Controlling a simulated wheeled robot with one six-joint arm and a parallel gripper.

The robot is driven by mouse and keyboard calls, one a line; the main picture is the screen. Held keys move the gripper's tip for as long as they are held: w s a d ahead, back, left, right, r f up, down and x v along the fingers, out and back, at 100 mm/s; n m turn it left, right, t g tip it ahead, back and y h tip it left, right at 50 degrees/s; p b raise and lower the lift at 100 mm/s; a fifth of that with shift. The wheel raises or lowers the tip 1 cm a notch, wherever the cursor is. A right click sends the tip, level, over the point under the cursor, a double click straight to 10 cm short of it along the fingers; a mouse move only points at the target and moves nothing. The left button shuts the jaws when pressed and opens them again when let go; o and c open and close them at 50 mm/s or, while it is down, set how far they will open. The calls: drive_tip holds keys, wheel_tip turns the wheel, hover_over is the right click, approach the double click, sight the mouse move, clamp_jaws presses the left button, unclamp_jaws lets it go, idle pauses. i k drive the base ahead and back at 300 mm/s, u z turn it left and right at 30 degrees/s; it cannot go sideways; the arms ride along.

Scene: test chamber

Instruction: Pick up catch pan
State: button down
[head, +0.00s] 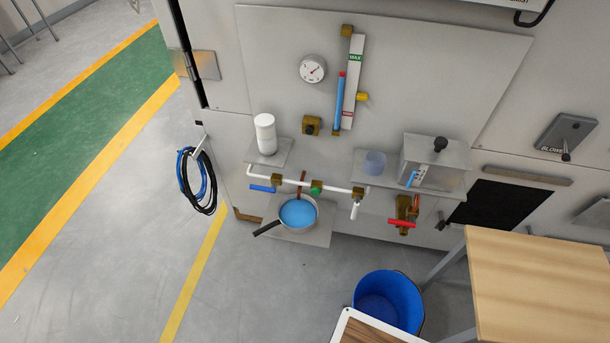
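The catch pan (298,214) looks like a round metal pan with a dark handle (267,228) pointing to the lower left. It holds blue liquid, or has a blue inside; I cannot tell which. It sits on a low grey shelf (318,236) at the chamber's front, below a white pipe (265,175) with valves. A short brown pipe (302,182) comes down just above its back edge. My gripper does not show in the head view.
A blue bucket (388,298) stands on the floor to the right, near a wooden table (540,280). Valve handles, blue (262,188) and red (401,223), stick out near the pan. Hoses (197,180) hang at left. The floor left of the pan is clear.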

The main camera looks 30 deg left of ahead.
sight(296, 216)
drive_tip(key=u, duration=0.65)
drive_tip(key=k, duration=0.75)
drive_tip(key=z, duration=0.2)
